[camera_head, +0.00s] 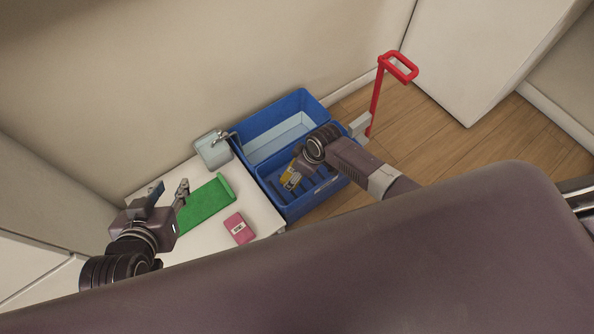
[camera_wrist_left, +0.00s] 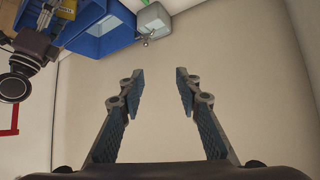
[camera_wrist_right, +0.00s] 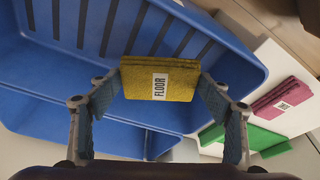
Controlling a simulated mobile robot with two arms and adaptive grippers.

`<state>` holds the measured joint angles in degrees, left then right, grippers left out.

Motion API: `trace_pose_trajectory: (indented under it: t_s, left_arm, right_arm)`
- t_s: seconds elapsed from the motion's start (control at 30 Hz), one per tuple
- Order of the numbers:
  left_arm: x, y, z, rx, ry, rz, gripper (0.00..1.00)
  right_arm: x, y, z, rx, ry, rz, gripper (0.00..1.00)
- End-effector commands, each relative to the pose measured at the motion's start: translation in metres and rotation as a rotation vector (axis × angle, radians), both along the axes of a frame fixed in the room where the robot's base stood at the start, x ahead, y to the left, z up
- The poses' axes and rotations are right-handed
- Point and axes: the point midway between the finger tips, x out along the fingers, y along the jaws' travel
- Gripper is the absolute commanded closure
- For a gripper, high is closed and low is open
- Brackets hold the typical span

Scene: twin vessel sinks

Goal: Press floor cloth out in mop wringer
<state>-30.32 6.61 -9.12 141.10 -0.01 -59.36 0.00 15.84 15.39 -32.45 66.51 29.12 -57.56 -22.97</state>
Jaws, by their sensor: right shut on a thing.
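The yellow floor cloth (camera_wrist_right: 160,72), a folded pad labelled FLOOR, is held between the fingers of my right gripper (camera_wrist_right: 160,82). In the head view the cloth (camera_head: 291,180) shows over the slatted wringer basket (camera_head: 318,188) at the near end of the blue mop bucket (camera_head: 286,104). The slats also show behind the cloth in the right wrist view; its exact height above them is unclear. A red lever (camera_head: 376,98) stands upright at the bucket's right side. My left gripper (camera_head: 168,193) is open and empty, left of the green tray.
A white tabletop (camera_head: 262,212) left of the bucket carries a green tray (camera_head: 206,203) and a pink labelled cloth (camera_head: 239,228). A pale grey box with a tap (camera_head: 213,149) stands at its back. Wall lies behind; wooden floor (camera_head: 432,122) is clear at right.

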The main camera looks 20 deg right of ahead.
Motion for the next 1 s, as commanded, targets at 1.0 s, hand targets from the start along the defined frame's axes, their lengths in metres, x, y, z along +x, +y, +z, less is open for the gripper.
trace_pose_trajectory:
  t_s: [1.0]
  left_arm:
    - [-0.023,0.008,-0.018,0.026,0.120,0.008,0.69]
  right_arm:
    - [0.000,0.000,0.005,0.000,0.000,-0.001,0.55]
